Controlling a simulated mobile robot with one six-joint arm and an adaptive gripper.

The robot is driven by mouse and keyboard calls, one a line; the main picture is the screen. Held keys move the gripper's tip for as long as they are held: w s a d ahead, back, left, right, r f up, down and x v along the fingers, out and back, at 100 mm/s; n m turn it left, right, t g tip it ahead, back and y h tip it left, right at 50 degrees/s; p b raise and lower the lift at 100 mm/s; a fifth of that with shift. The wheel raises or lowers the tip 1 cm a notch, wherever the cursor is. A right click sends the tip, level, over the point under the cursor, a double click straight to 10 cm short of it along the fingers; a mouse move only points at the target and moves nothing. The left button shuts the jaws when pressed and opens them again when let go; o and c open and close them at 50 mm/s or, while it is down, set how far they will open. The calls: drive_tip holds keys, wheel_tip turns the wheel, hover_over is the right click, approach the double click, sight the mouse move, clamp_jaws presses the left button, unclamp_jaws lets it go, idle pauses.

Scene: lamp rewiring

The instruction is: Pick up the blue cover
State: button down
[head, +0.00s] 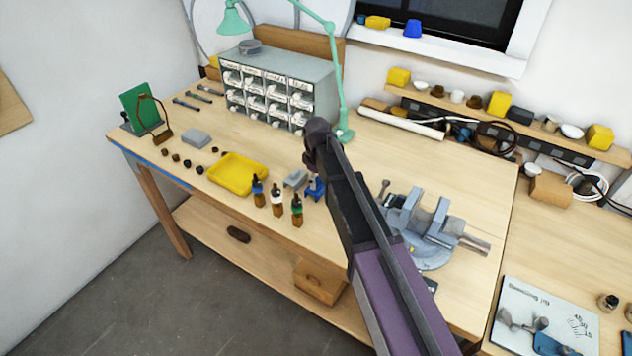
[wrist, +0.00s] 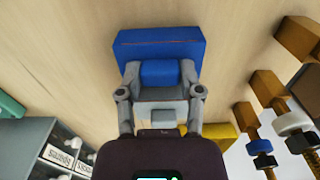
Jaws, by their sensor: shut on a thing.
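The blue cover (head: 316,190) is at the middle of the bench in the head view, low under my wrist. In the wrist view the blue cover (wrist: 160,42) shows as a wide block with a narrower raised part. My gripper (wrist: 159,75) has its two grey fingers closed on that narrower part, one on each side. In the head view my arm hides most of the gripper. I cannot tell whether the cover touches the bench top.
A yellow tray (head: 262,179) lies left, a vise (head: 427,240) right, and a drawer cabinet (head: 318,92) behind.

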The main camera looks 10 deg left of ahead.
sight(318, 181)
drive_tip(key=shift+r, duration=0.15)
wheel_tip(318, 181, up, 3)
drive_tip(key=p, duration=0.3)
drive_tip(key=shift+s+d+r+p, duration=0.15)
drive_tip(key=shift+r+p, duration=0.15)
drive_tip(key=shift+p, duration=0.1)
drive_tip(key=s+d+r+p, duration=0.1)
drive_tip(key=s+d, duration=0.8)
drive_tip(key=s, duration=0.3)
drive_tip(key=shift+s, duration=0.4)
